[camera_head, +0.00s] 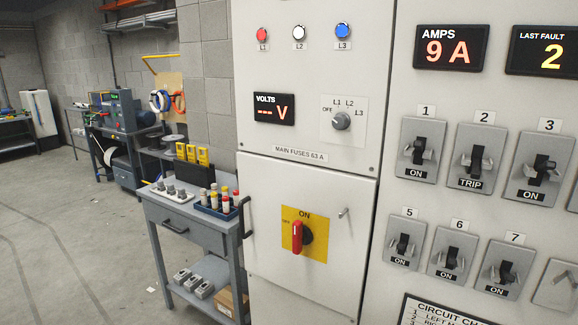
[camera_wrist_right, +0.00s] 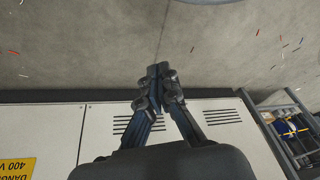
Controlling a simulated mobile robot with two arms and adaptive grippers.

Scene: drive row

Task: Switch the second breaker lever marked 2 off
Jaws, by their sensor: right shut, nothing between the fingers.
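The breaker lever marked 2 (camera_head: 476,159) is a black lever on a grey plate in the upper row of the right panel in the head view. The label under it reads TRIP. A tag with the number 2 (camera_head: 484,118) sits above it. My right gripper (camera_wrist_right: 158,70) shows in the right wrist view with its fingertips together and nothing between them. It is over concrete floor, beside a pale cabinet face with vent slots, away from the levers. Neither gripper shows in the head view.
Breakers 1 (camera_head: 422,150) and 3 (camera_head: 540,168) flank it, both labelled ON. Breakers 5, 6 and 7 (camera_head: 499,268) sit below. A red rotary handle (camera_head: 297,237) is on the middle cabinet. A workbench (camera_head: 190,222) stands left, with open floor beyond.

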